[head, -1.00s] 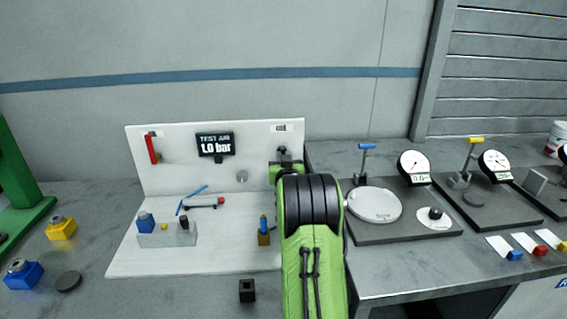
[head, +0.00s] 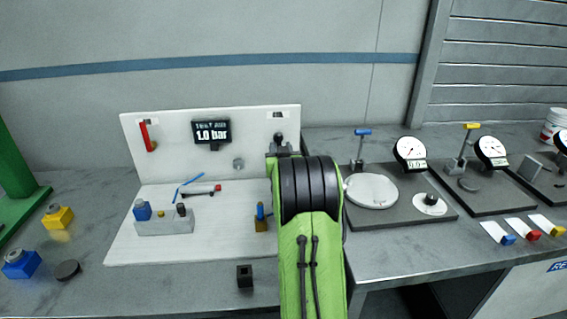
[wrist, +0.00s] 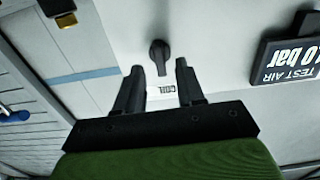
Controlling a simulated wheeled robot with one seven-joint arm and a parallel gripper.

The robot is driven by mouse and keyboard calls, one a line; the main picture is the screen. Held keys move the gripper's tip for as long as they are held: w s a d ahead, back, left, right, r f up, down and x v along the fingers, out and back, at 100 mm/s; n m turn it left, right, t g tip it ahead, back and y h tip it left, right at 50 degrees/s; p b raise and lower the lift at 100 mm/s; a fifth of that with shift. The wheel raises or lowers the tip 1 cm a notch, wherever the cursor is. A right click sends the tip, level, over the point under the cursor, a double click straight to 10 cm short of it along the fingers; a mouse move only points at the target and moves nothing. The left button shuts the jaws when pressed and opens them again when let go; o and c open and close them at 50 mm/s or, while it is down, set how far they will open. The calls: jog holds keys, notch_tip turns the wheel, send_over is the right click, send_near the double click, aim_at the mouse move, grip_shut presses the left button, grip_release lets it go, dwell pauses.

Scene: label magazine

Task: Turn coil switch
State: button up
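The coil switch is a black knob (wrist: 159,56) on the white upright panel (head: 170,170). Its small label plate (wrist: 161,89) reads COIL, upside down in the wrist view; the label also shows in the head view (head: 278,114). My gripper (wrist: 159,66) is open and empty. Its two dark fingers point at the panel, one to each side of the knob, with the knob around their tips. I cannot tell whether they touch it. In the head view my green and black arm hides most of the gripper.
A display (head: 211,133) reading TEST AIR 1.0 bar and a red lever (head: 146,136) are on the panel to the left. A grey block (head: 165,224) with small parts stands on the white base. A small black block (head: 244,276) stands in front. Dial gauges (head: 410,152) stand right.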

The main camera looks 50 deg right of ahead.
jog(key=v, duration=1.3)
jog(key=shift+b, duration=0.45)
jog(key=s+a+n+g+y, duration=0.15)
jog(key=a+n+y, duration=0.5)
jog(key=a, duration=1.45)
jog(key=s+a+f+n+g+y, duration=0.1)
jog(key=s+a+g+y, duration=0.3)
jog(key=s, duration=0.5)
jog(key=s+a+f+n+g+y, duration=0.1)
jog(key=s+a+g, duration=0.2)
jog(key=s+a, duration=0.55)
notch_tip(320, 180, up, 13)
jog(key=d+p, duration=0.1)
jog(key=p, duration=1.2)
jog(key=shift+s+d+f+m, duration=0.25)
jog(key=shift+d+m, duration=0.1)
jog(key=shift+d, duration=0.05)
